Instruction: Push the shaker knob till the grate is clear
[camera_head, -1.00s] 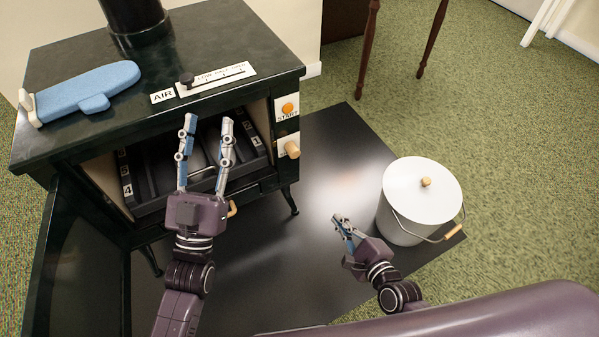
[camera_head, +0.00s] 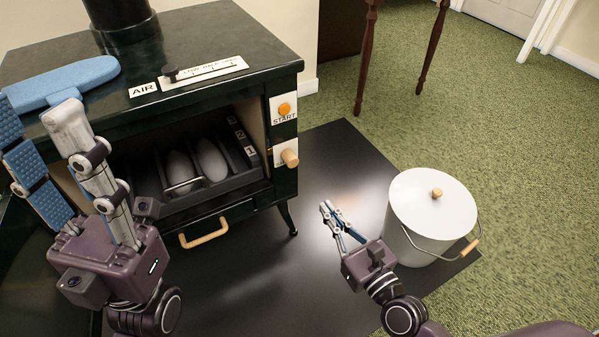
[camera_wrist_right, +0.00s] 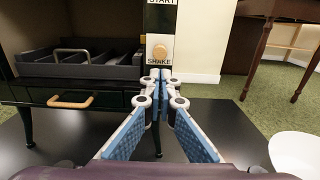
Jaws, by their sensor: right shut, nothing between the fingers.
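The shaker knob (camera_head: 290,158) is a round wooden knob on the stove's right front post, below the orange START button. In the right wrist view, the knob (camera_wrist_right: 160,52) sits above the word SHAKE, just beyond my fingertips. My right gripper (camera_head: 326,208) is shut and empty, in front of and below the knob, apart from it in the head view. My left gripper (camera_head: 34,125) is open and empty at the stove's left front. A dark tray (camera_head: 243,180) with numbered slots sits in the stove opening, holding two pale oval lumps (camera_head: 212,160). I cannot make out the grate.
A wooden drawer handle (camera_head: 204,233) is below the opening. A white lidded bucket (camera_head: 430,215) stands right of my right gripper on the black floor plate (camera_head: 335,150). A blue mitt-like thing (camera_head: 65,82) and the AIR slider (camera_head: 170,72) are on the stove top.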

